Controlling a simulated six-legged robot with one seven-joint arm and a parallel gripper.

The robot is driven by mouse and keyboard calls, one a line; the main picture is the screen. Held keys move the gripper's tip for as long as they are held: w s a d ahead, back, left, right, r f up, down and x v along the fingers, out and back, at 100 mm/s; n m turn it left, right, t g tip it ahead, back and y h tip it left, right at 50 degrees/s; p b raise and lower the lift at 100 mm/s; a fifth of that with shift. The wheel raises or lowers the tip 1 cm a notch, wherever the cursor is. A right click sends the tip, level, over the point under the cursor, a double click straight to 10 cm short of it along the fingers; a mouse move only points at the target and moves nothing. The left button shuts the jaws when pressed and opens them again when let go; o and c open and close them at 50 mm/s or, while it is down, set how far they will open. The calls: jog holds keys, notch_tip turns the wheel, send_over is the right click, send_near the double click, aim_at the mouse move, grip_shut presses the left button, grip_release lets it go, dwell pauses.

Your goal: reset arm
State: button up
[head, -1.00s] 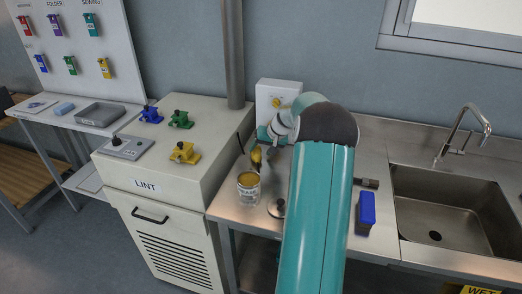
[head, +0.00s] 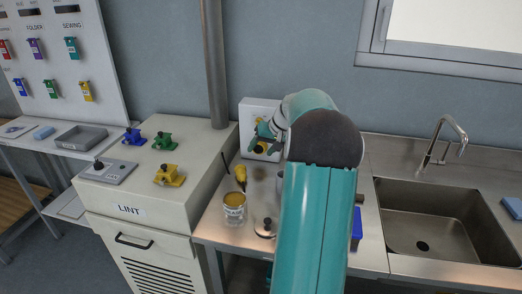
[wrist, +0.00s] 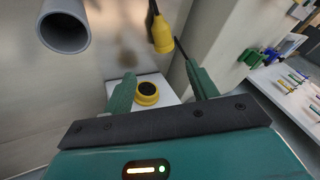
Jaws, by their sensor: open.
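My teal arm reaches over the steel counter (head: 215,225), and my gripper (head: 262,132) is in front of the white wall box (head: 247,108) in the head view. The arm's dark joint hides part of the counter behind it. In the wrist view my gripper (wrist: 160,74) is open, with its two green fingers apart. A yellow ring with a black centre (wrist: 148,92) on the white box shows between the fingers. I see nothing held. I cannot tell whether a finger touches the ring.
On the counter stand a can (head: 234,208), a yellow-handled tool (head: 241,174) and a round lid (head: 265,228). A blue block (head: 357,228) is partly behind my arm. The sink (head: 440,220) is at right. The LINT cabinet (head: 150,215) carries blue, green and yellow pieces.

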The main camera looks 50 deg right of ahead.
dwell(0.4)
jog(key=a+r+n+g, duration=0.15)
jog(key=a+r, duration=0.25)
jog(key=a, duration=0.9)
jog(key=a+r+n, duration=0.2)
jog(key=a+r, duration=0.2)
jog(key=a, duration=1)
jog(key=s+a+f+n+h, duration=0.1)
jog(key=s+a+n, duration=0.3)
jog(key=s+a, duration=1.4)
jog(key=shift+s+a+f+t, duration=0.25)
jog(key=shift+a+t, duration=0.2)
jog(key=shift+a, duration=0.75)
jog(key=shift+w, duration=0.1)
